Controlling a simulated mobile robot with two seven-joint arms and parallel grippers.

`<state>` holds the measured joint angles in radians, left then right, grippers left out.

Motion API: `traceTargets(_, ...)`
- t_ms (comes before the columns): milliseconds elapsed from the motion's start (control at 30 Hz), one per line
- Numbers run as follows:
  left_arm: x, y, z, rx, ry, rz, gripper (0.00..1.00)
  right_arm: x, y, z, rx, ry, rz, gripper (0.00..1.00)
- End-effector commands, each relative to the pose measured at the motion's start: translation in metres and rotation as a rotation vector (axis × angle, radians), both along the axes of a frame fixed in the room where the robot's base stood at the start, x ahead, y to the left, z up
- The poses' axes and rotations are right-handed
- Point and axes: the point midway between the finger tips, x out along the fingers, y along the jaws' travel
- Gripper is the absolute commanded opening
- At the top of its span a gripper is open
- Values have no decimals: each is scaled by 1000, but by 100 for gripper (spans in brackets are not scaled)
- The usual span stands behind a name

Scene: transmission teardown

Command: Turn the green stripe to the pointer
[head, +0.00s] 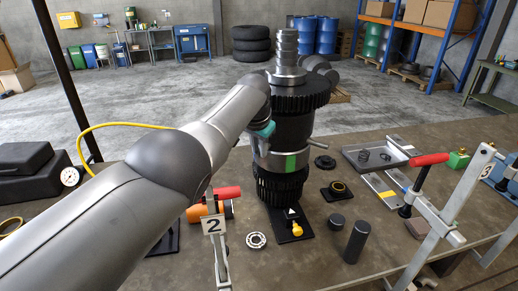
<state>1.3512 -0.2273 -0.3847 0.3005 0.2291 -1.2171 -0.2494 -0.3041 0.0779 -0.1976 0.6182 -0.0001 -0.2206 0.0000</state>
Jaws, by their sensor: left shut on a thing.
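A tall dark gear stack (294,130) stands upright on the bench. A silver ring (272,160) goes around its lower part, and a green stripe (291,162) on that ring faces me. Below, a white triangular pointer (292,213) sits on a black base plate with a yellow knob (297,230). The stripe appears nearly straight above the pointer. My left gripper (262,138) is at the ring's left side, shut on it; its fingers are mostly hidden, with a teal part showing. My right gripper is not in view.
A clamp with a red handle (428,160) stands at the right. Another clamp, marked 2 (213,226), stands in front of my arm. Dark cylinders (356,242), a bearing (256,240) and a metal tray (375,155) lie around the stack. The front right bench is partly clear.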

Motion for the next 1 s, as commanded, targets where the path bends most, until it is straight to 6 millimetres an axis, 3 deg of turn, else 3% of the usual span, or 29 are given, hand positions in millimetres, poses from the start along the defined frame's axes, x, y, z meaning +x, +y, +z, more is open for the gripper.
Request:
traceTargets(467, -1, -2, -1, -5, 2, 10, 0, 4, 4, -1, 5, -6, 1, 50)
traceTargets(500, -1, -2, -1, -5, 2, 10, 24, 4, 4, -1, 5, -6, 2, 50)
traceTargets(700, 0, -1, 0, -4, 0, 10, 47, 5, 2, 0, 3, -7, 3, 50)
traceTargets(1000, 0, -1, 1, -2, -1, 11, 50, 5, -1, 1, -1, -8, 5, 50)
